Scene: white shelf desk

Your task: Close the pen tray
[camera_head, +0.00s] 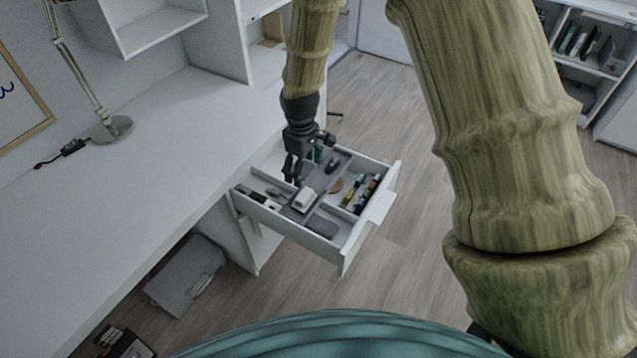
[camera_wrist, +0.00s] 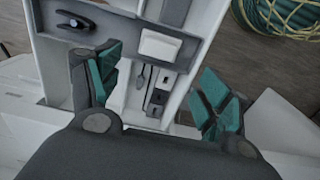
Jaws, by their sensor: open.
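The white drawer (camera_head: 345,258) stands pulled out from under the desk. A grey pen tray (camera_head: 322,183) lies across its inside, with a white block (camera_head: 304,200) and a dark item (camera_head: 333,163) on it. The tray also shows at the top of the wrist view (camera_wrist: 122,18), with the white block (camera_wrist: 160,46) on it. My gripper (camera_head: 304,165) is over the back-left part of the drawer, pointing down. In the wrist view its teal-padded fingers (camera_wrist: 158,92) are spread apart with nothing held between them. I cannot tell whether it touches the drawer.
Batteries or small coloured items (camera_head: 360,190) lie in the drawer's right compartment. A grey box (camera_head: 187,275) sits on the floor under the desk.

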